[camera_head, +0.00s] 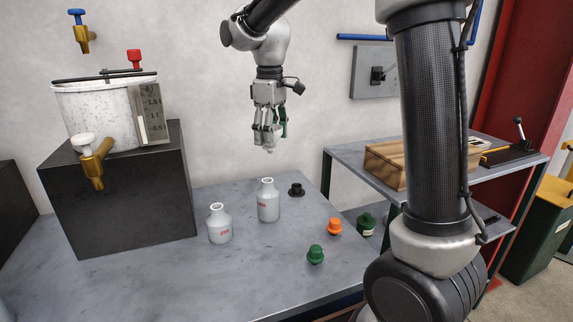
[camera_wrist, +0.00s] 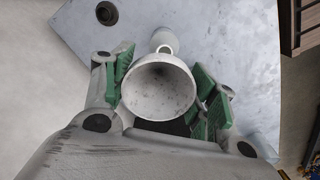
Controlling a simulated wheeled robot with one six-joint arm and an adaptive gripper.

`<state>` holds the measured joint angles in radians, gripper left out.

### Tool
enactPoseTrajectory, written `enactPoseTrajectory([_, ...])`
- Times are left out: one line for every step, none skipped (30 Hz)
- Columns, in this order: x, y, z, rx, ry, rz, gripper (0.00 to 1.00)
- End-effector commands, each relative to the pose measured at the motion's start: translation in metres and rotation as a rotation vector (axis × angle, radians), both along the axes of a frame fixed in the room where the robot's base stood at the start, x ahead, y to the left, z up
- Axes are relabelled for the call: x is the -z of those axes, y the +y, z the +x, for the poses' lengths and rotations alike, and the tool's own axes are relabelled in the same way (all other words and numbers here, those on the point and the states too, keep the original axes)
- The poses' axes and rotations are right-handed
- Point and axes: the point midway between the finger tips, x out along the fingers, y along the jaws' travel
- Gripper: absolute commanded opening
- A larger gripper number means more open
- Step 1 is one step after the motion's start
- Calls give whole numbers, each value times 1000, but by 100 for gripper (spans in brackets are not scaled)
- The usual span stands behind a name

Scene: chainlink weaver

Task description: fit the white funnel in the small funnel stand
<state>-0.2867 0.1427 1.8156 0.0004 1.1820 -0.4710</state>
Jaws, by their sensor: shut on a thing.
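My gripper (camera_head: 268,140) is raised above the back of the grey table, pointing down. In the wrist view its green-padded fingers are closed on the white funnel (camera_wrist: 158,90), whose wide round mouth faces the camera. The funnel's lower end is hidden in that view, and in the head view the funnel is mostly hidden by the fingers. A small black round piece (camera_head: 297,190) with a dark opening stands on the table, below and right of my gripper; it looks like the small funnel stand. It also shows at the wrist view's top left (camera_wrist: 107,13).
Two white bottles (camera_head: 268,202) (camera_head: 219,224) stand open on the table (camera_head: 130,275). A green cap (camera_head: 316,254) and an orange cap (camera_head: 335,226) lie at its right. A black block (camera_head: 120,200) bears a white tank (camera_head: 95,115) at left. A shelf (camera_head: 345,160) stands at right.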

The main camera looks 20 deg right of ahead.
Motion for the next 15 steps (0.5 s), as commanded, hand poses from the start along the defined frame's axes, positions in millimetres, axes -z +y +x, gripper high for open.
enactPoseTrajectory([9, -12, 3, 26, 5, -2, 35])
enactPoseTrajectory([15, -19, 5, 43, 6, -1, 35])
enactPoseTrajectory([24, -30, 9, 68, 6, -2, 35])
enactPoseTrajectory([32, -39, 13, 87, 6, -2, 35])
enactPoseTrajectory([40, -48, 17, 105, 8, -2, 35])
enactPoseTrajectory([51, -60, 23, 121, 8, -2, 35])
enactPoseTrajectory([58, -69, 28, 134, 7, -1, 35])
enactPoseTrajectory([66, -77, 33, 138, 9, -1, 35])
enactPoseTrajectory([76, -88, 39, 143, 6, 0, 35])
enactPoseTrajectory([83, -95, 44, 143, 6, 0, 35])
enactPoseTrajectory([90, -102, 48, 140, 6, 0, 35])
enactPoseTrajectory([98, -110, 55, 131, 6, 0, 35])
enactPoseTrajectory([103, -114, 59, 124, 6, 0, 35])
enactPoseTrajectory([107, -118, 65, 108, 4, 0, 35])
enactPoseTrajectory([112, -120, 72, 84, 4, 1, 35])
